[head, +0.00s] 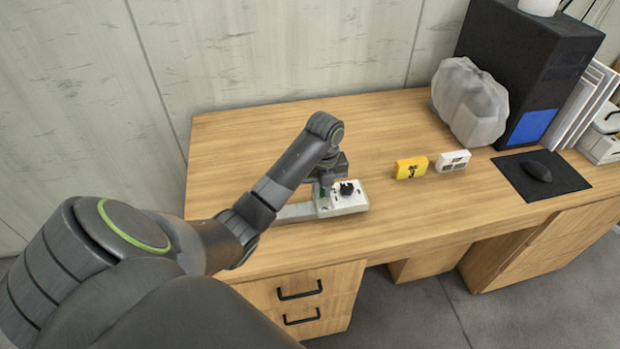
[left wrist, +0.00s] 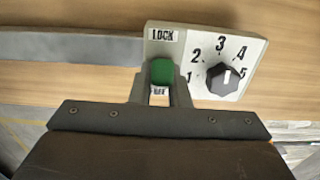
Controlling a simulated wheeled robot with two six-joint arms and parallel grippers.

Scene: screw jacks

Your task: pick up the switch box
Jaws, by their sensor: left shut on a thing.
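The switch box (head: 349,203) is a pale box with a black knob on its top, at the front of the wooden desk in the head view. In the left wrist view the switch box (left wrist: 205,39) shows a LOCK label, an OFF label, numbers 1 to 5 and a black dial (left wrist: 225,78). My left gripper (head: 325,189) is over the box's left part. In the left wrist view its fingers (left wrist: 161,85) are shut on the box's green block (left wrist: 162,71). I cannot tell whether the box touches the desk. My right gripper is out of view.
A grey bar (head: 296,212) runs left from the box. A yellow block (head: 411,168) and a white block (head: 453,161) stand to the right. Farther right are a crumpled grey lump (head: 468,102), a black computer tower (head: 521,65) and a mouse (head: 537,171). The desk's back left (head: 240,140) is clear.

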